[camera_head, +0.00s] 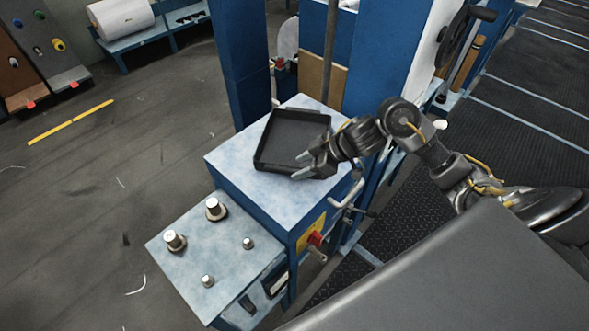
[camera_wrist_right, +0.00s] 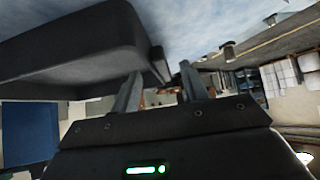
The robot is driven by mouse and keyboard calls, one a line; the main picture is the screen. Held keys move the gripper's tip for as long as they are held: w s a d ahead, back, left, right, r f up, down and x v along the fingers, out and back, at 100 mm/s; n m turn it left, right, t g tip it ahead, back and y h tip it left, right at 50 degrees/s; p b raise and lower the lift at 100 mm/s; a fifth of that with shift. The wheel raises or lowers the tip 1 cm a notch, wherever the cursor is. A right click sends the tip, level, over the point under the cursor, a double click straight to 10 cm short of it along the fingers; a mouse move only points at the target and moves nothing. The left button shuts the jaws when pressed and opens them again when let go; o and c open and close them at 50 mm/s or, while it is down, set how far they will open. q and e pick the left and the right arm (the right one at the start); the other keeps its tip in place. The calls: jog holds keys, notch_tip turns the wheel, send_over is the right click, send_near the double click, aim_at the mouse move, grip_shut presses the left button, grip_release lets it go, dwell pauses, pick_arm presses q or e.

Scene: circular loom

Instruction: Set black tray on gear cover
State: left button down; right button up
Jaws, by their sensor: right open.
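The black tray (camera_head: 290,138) is shallow and square, with a raised rim. It lies open side up on the pale blue-white top of the gear cover (camera_head: 229,162), toward its back. My right gripper (camera_head: 302,165) is open at the tray's front right corner. In the right wrist view the black tray (camera_wrist_right: 75,45) fills the upper left, and its corner is close to the spread fingers of my right gripper (camera_wrist_right: 158,88). I cannot tell whether the fingers touch the tray. My left gripper is not in view.
A lower pale ledge (camera_head: 213,262) with several metal knobs stands in front of the gear cover. Blue columns (camera_head: 240,60) rise behind it. A red switch on a yellow plate (camera_head: 313,238) and levers are on the right side. Grey floor lies open at left.

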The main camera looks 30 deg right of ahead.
jog(key=v, duration=0.7)
jog(key=shift+b, duration=0.35)
jog(key=shift+s, duration=0.1)
